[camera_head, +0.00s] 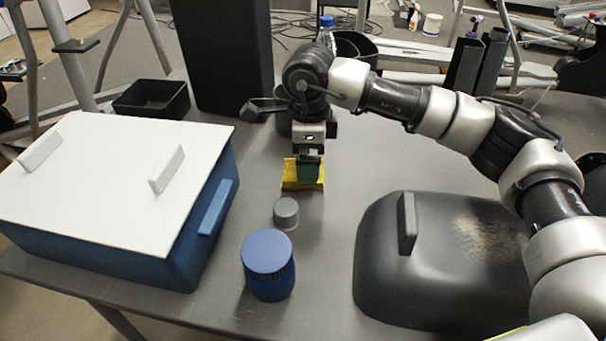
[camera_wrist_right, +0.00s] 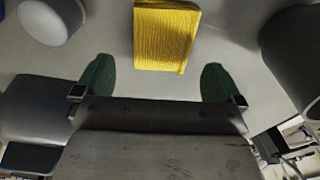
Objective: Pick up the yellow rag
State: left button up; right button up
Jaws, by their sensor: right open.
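The yellow rag (camera_head: 290,174) lies on the grey table, partly hidden behind my right gripper (camera_head: 309,172) in the head view. In the right wrist view the rag (camera_wrist_right: 166,35) is a ribbed yellow block shape at the top centre, just beyond the fingertips. My right gripper (camera_wrist_right: 158,80) is open, its two green fingers wide apart with nothing between them. The rag lies ahead of the gap between the fingers, and I see no contact. My left gripper is not in view.
A small grey-lidded container (camera_head: 286,213) and a blue jar (camera_head: 268,266) stand in front of the rag. A blue box with a white lid (camera_head: 120,180) is at left, a dark lid-like cover (camera_head: 440,265) at right. A black tray (camera_head: 152,98) sits behind.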

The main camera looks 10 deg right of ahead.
notch_tip(320, 180, down, 5)
jog(key=shift+d+r+b, duration=0.15)
jog(key=shift+b, duration=0.25)
jog(key=c, duration=1)
jog(key=shift+r, duration=0.15)
